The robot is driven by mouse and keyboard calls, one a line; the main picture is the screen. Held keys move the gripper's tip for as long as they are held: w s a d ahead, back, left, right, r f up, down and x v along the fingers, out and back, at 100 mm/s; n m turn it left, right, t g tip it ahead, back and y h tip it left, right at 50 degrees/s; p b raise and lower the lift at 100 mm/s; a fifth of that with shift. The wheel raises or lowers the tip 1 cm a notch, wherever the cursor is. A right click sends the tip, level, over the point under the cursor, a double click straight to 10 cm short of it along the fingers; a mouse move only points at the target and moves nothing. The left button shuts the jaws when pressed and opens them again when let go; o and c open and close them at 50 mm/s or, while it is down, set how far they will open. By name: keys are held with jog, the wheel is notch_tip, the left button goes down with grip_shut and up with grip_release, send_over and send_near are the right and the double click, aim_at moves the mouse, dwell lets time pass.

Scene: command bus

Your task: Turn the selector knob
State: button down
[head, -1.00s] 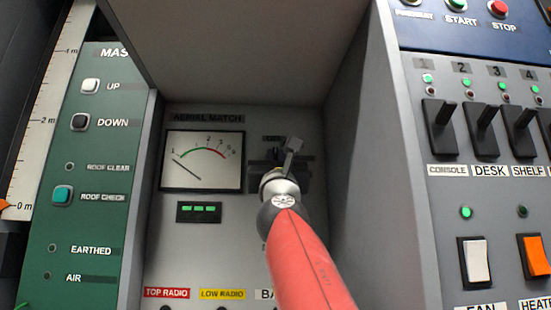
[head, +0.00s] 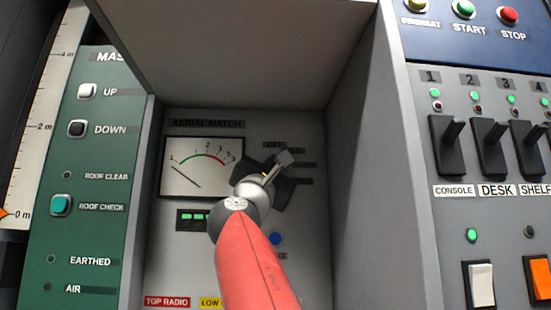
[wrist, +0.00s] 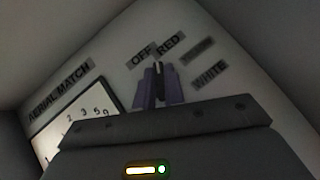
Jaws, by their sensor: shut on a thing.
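The selector knob (wrist: 158,72) shows in the wrist view as a small dark piece with a pale mark, between the two purplish fingers of my gripper (wrist: 159,88). The fingers are shut on it. Labels OFF (wrist: 141,54), RED (wrist: 170,42) and WHITE (wrist: 209,76) fan out around it, with one unreadable label between RED and WHITE. The pale mark is near OFF and RED; I cannot tell exactly which it points at. In the head view my gripper (head: 272,178) is at the recessed panel, tilted, and with my red arm hides the knob.
The AERIAL MATCH meter (head: 201,168) is just left of my gripper. A blue button (head: 278,239) sits below it. The recess has a right side wall (head: 365,170) and an overhanging top (head: 240,50).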

jog(key=shift+r+m+g+h+p, duration=0.15)
jog(key=shift+m+g+h+p, duration=0.9)
jog(key=shift+m, duration=0.85)
jog(key=shift+g, duration=0.35)
jog(key=c, duration=1.5)
grip_release()
jog(key=shift+f, duration=0.2)
jog(key=b+v, duration=0.5)
jog(key=v, duration=0.2)
jog(key=shift+s+a+f+b, duration=0.2)
jog(key=shift+s+b, duration=0.1)
jog(key=shift+b, duration=0.05)
